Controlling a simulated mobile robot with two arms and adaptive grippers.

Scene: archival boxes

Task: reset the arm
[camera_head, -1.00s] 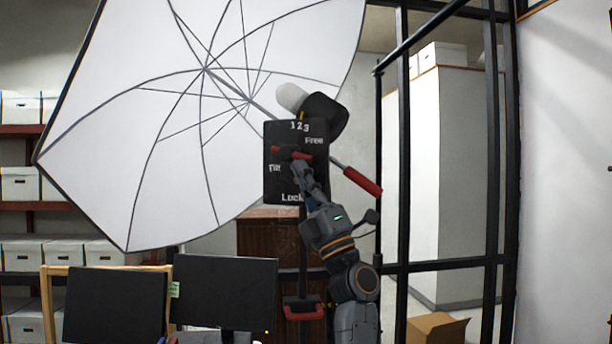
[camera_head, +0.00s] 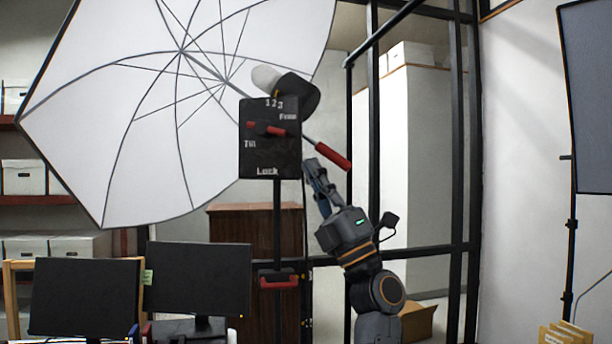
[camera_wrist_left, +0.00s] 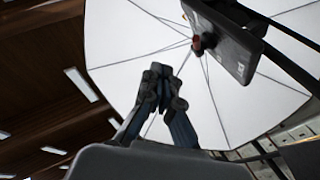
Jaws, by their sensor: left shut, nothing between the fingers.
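My left gripper (camera_head: 314,168) is raised in the middle of the head view, just right of and below the black control panel. Its fingers are closed together with nothing between them, and they also show in the left wrist view (camera_wrist_left: 160,75). The black panel (camera_head: 270,160) is marked "123", "Free", "Tilt" and "Lock". It carries a red-tipped lever (camera_head: 267,129), which points to the right side, toward "Free". In the head view the gripper is apart from this lever. My right gripper is not in view.
A large white umbrella (camera_head: 120,120) spreads behind the panel, with a red-gripped handle (camera_head: 333,154) close above my gripper. Two dark monitors (camera_head: 197,278) stand at lower left. Black frame posts (camera_head: 373,120) rise behind my arm. A cardboard box (camera_head: 417,320) lies at lower right.

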